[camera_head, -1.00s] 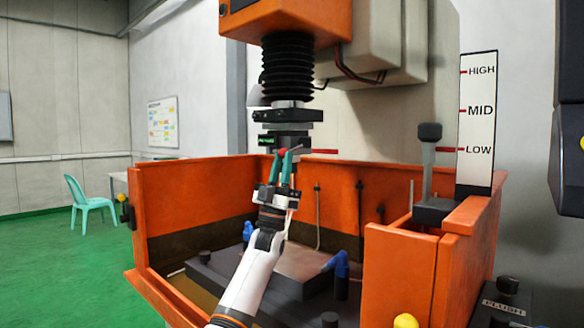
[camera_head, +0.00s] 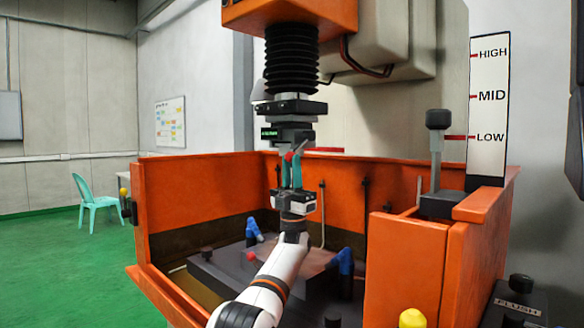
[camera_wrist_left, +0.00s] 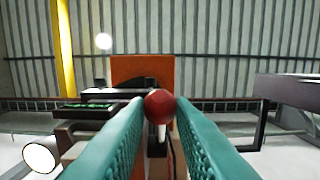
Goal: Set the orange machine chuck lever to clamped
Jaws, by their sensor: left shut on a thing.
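The orange machine (camera_head: 300,12) carries a black bellows and, below it, a dark chuck head (camera_head: 291,107) over the orange tank. The chuck lever's red ball knob (camera_head: 288,157) is just under the chuck; in the left wrist view the red knob (camera_wrist_left: 161,106) sits between my teal fingertips, with a pale rod below it. My left gripper (camera_head: 291,172) points up from below and is shut on this knob. Most of the lever is hidden by the fingers, so its exact angle is unclear. My right gripper is not in view.
The orange tank walls (camera_head: 405,262) surround a dark work table (camera_head: 225,283) with blue clamps (camera_head: 345,262) and a small red ball (camera_head: 251,257). A HIGH/MID/LOW scale (camera_head: 489,105) and a grey-black upright lever (camera_head: 436,150) stand at the right.

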